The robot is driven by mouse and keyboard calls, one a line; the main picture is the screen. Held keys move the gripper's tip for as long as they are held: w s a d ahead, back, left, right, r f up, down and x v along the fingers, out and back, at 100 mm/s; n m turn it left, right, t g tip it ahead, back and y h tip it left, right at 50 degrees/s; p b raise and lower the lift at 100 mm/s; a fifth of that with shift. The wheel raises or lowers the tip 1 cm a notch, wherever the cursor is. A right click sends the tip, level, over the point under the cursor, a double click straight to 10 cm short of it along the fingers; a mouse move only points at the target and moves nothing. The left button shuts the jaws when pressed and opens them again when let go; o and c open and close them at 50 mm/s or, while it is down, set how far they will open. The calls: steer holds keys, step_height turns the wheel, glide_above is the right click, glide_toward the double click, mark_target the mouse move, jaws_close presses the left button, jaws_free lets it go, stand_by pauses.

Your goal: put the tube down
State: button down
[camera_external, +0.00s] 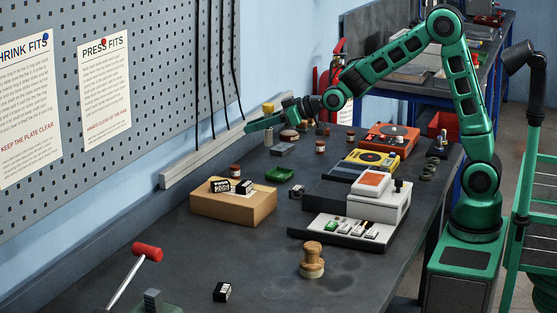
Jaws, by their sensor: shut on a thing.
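My gripper (265,122) is at the far left end of the bench, reaching left from my arm, near the grey ledge along the wall. It is shut on a small upright thing with a yellow top (268,108), which I take to be the tube.
Small jars and a grey block (283,149) stand close below my gripper. A green dish (279,174), a cardboard box (233,204) and a white device (367,208) are nearer. A wooden stamp (312,260) and red mallet (147,252) are at the front.

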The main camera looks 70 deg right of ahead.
steer(key=s+a+n+g+y, duration=0.15)
steer(key=s+a, duration=0.35)
steer(key=a, duration=0.7)
steer(key=s+a+n+y, duration=0.2)
steer(key=s+a, duration=0.2)
steer(key=a, duration=0.8)
steer(key=s+a+n+g+y, duration=0.15)
steer(key=s+a, duration=0.35)
steer(key=a, duration=0.8)
steer(key=s+a+n+g+y, duration=0.2)
steer(key=s+a+n, duration=0.1)
steer(key=s+a, duration=1.1)
steer(key=s+a+n+g+y, duration=0.25)
steer(key=s+a, duration=0.65)
steer(key=s, duration=0.8)
steer(key=shift+g, duration=0.25)
steer(key=shift+w+d+f, duration=0.35)
steer(key=shift+w+f, duration=1.4)
steer(key=shift+w+d+f, duration=0.35)
steer(key=shift+w+f, duration=1.35)
steer(key=shift+f, duration=0.1)
steer(key=shift+w+d+f, duration=0.35)
steer(key=shift+w+f, duration=1.4)
steer(key=shift+f, duration=0.15)
steer(key=c, duration=1.5)
jaws_free()
steer(key=shift+c, duration=0.2)
